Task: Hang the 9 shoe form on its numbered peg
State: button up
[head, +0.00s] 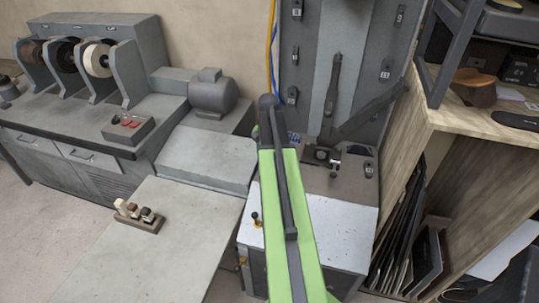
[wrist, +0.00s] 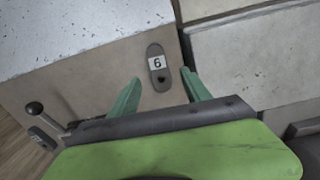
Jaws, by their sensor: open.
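A dark oval plate (wrist: 155,50) with a white number label lies on a brown-grey surface in the wrist view. The digit reads as 6 this way up, or 9 if upside down; I cannot tell which. A dark round spot sits below its label. My gripper (wrist: 161,76) is open, its green fingers on either side of the plate in the picture, with nothing visibly held. Whether they touch it is unclear. In the head view, a small plate marked 9 (head: 400,15) is high on the upright grey panel (head: 325,60). My gripper is hidden there behind my green arm.
Other numbered plates (head: 386,70) line the panel. A black-knobbed lever (wrist: 35,108) and another labelled plate (wrist: 42,138) are at lower left in the wrist view. A bench (head: 190,225) with a small block rack (head: 140,222) is left; wooden shelving (head: 470,205) is right.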

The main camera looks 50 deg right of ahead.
notch_tip(320, 180, down, 6)
jog(key=b, duration=0.5)
jog(key=shift+r, duration=0.1)
jog(key=shift+c, duration=0.5)
grip_shut()
dwell(0.9)
jog(key=shift+r, duration=0.1)
notch_tip(320, 180, up, 4)
jog(key=p, duration=0.4)
jog(key=shift+s, duration=0.1)
dwell(0.3)
